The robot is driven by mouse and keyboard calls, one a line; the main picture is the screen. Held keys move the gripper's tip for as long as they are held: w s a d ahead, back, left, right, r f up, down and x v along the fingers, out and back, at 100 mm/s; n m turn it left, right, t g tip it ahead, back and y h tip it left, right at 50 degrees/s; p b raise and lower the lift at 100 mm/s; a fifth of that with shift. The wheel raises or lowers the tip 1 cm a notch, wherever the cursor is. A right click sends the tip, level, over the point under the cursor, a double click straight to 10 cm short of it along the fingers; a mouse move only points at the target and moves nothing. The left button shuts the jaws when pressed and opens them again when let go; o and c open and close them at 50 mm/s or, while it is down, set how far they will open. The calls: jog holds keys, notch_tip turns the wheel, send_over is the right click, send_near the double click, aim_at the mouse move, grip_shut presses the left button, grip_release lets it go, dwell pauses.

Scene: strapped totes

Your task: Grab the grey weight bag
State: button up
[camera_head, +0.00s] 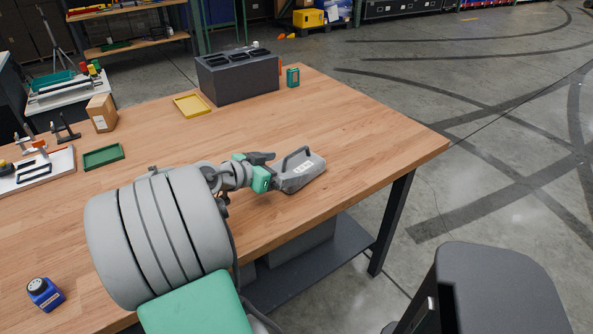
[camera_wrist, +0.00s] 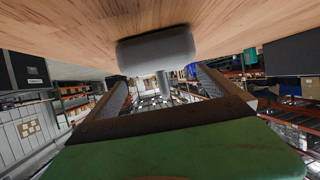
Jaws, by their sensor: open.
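The grey weight bag (camera_head: 303,173) lies on the wooden table near its front right edge, with a raised handle and a white label on top. My gripper (camera_head: 271,172) is just left of the bag in the head view, low over the table, with its fingers pointing toward the bag. In the wrist view the bag (camera_wrist: 156,47) shows as a dark rounded end beyond my open fingers (camera_wrist: 165,90). Nothing shows between the fingers. In the head view I cannot tell whether a fingertip touches the bag.
A dark grey bin (camera_head: 238,76) with compartments stands at the back of the table, beside a small green box (camera_head: 293,77). The table's right part is clear.

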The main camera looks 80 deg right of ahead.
aim_at(295, 163)
jog(key=x, duration=0.6)
jog(key=shift+w+f, duration=0.15)
jog(key=shift+f, duration=0.1)
jog(key=shift+c, duration=0.2)
jog(key=c, duration=1.7)
jog(key=shift+d+r, duration=0.1)
jog(key=shift+r, duration=0.1)
jog(key=shift+c, duration=0.3)
